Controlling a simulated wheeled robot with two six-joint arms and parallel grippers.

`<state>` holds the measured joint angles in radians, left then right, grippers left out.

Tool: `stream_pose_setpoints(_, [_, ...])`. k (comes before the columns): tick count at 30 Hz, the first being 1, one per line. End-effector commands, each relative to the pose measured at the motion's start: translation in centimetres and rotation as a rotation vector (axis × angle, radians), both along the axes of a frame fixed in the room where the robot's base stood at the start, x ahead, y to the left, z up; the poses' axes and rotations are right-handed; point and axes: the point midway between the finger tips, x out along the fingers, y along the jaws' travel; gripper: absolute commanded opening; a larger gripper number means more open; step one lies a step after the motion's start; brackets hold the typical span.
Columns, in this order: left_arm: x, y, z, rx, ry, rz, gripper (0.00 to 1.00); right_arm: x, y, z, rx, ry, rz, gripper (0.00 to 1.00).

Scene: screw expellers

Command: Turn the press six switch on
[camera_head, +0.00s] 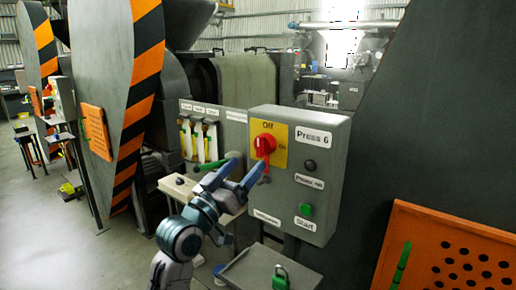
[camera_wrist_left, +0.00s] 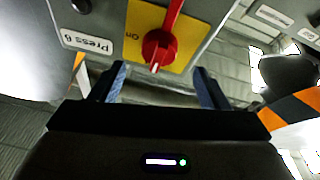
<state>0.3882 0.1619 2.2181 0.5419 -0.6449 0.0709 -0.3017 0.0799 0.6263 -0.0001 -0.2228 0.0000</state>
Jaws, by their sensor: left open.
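The press six switch (camera_head: 264,145) is a red rotary knob on a yellow plate (camera_head: 281,157) on the grey box labelled "Press 6" (camera_head: 314,137). "Off" is printed above the knob and "On" at its right. In the left wrist view, which is upside down, the knob (camera_wrist_left: 158,46) has a long red handle, and its white mark points toward the box's top, the Off side. My left gripper (camera_head: 248,167) is open in front of the knob's lower left. Its fingers (camera_wrist_left: 162,86) are apart with nothing between them; contact with the knob cannot be told. My right gripper is out of view.
A dark button (camera_head: 310,164) and a green start button (camera_head: 306,210) sit on the same box. A tool panel (camera_head: 199,138) and small shelf (camera_head: 186,188) stand left of it. A green padlock (camera_head: 280,277) is below. An orange perforated panel (camera_head: 455,250) is at right.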

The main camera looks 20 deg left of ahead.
Motion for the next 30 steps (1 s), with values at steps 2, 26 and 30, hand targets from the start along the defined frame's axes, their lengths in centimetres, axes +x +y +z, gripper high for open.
stream_pose_setpoints(2, [1.5, -0.6, 1.1, -0.005, 0.001, -0.003, 0.69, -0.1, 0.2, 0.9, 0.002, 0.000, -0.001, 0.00])
stream_pose_setpoints(26, [5.5, -2.0, 2.3, 0.001, 0.002, 0.000, 0.43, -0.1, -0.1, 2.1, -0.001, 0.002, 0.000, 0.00])
stream_pose_setpoints(30, [5.4, -2.0, 2.3, 0.001, 0.002, 0.000, 0.25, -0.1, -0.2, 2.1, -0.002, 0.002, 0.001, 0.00])
